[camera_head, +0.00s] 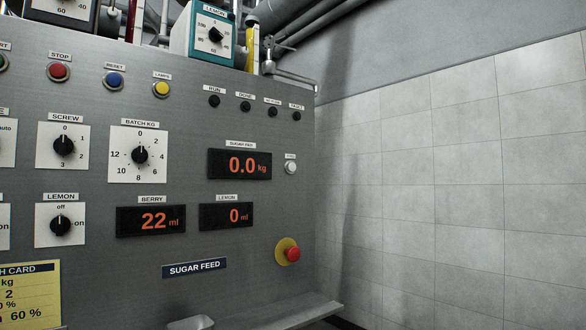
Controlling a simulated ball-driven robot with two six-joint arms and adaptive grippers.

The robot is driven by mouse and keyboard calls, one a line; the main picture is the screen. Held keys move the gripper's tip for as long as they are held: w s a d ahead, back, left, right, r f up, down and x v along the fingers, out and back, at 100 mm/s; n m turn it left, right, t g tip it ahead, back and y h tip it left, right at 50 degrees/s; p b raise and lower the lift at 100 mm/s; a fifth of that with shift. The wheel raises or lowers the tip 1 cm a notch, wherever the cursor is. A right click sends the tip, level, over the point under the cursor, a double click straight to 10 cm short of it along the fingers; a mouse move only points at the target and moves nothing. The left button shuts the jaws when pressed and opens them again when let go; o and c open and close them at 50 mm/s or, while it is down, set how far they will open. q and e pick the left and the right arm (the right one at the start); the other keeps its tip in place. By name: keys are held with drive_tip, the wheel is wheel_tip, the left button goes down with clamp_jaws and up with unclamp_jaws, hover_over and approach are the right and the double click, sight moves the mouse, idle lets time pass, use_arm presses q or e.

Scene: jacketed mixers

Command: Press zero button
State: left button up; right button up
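A small white round button (291,168) sits on the right part of the grey control panel, just right of the sugar display (240,164), which reads 0.0 kg. A small label (290,156) above the button is too small to read for certain; it may say zero. Neither of my grippers is in view.
A red mushroom button on a yellow base (288,251) sticks out below the white button. Stop, reset and lamp buttons (162,88) and dark indicator lamps (245,106) line the top. A ledge (290,314) juts out below. A tiled wall (460,180) stands right.

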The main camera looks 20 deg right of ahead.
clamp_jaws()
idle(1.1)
